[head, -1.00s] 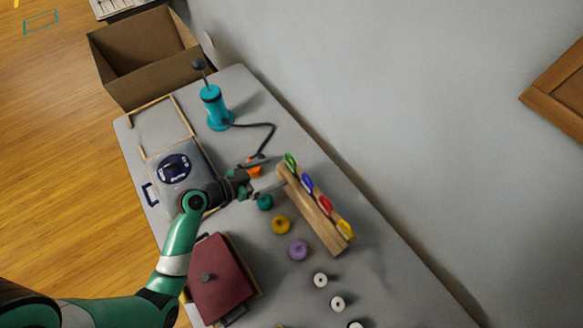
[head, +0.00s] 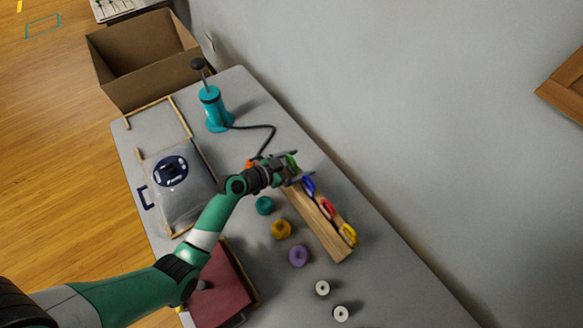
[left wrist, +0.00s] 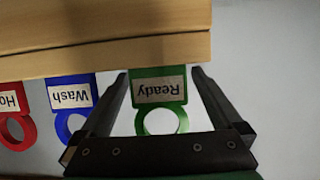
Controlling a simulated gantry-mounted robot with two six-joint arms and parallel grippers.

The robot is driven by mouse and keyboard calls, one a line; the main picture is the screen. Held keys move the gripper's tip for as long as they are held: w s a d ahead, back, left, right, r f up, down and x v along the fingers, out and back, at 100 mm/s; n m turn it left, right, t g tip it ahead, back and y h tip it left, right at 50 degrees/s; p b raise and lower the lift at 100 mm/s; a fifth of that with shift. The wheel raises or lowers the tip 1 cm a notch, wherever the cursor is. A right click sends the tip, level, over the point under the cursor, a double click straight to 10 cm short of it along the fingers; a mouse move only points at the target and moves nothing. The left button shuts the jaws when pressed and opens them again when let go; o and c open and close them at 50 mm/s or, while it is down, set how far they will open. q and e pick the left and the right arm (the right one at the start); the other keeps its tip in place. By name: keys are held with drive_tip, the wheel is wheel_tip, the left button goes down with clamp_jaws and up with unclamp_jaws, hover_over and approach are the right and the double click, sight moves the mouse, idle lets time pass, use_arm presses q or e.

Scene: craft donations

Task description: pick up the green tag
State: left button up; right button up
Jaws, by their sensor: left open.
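The green tag (head: 291,161) hangs at the far end of a wooden rack (head: 318,226) on the grey table. In the left wrist view the green tag (left wrist: 160,88) shows a "Ready" label, upside down, and a ring end. My left gripper (head: 294,167) is open at that end of the rack. In the wrist view its two fingers (left wrist: 160,76) stand on either side of the tag, with visible gaps and no clear contact. The tag's far end is hidden at the wooden board (left wrist: 100,35). My right gripper is not in view.
Blue (head: 309,186), red (head: 327,207) and yellow (head: 348,234) tags hang along the same rack. A teal pump (head: 212,108) with a black hose stands nearby. Teal, yellow and purple (head: 299,256) round pieces lie left of the rack. A maroon-lidded box (head: 222,288) stands in front.

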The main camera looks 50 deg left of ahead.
use_arm(q)
drive_tip(key=shift+c, duration=0.3)
drive_tip(key=c, duration=1.3)
wheel_tip(320, 180, up, 10)
drive_tip(key=p, duration=0.4)
drive_tip(key=shift+w, duration=0.1)
drive_tip(key=shift+c, duration=0.2)
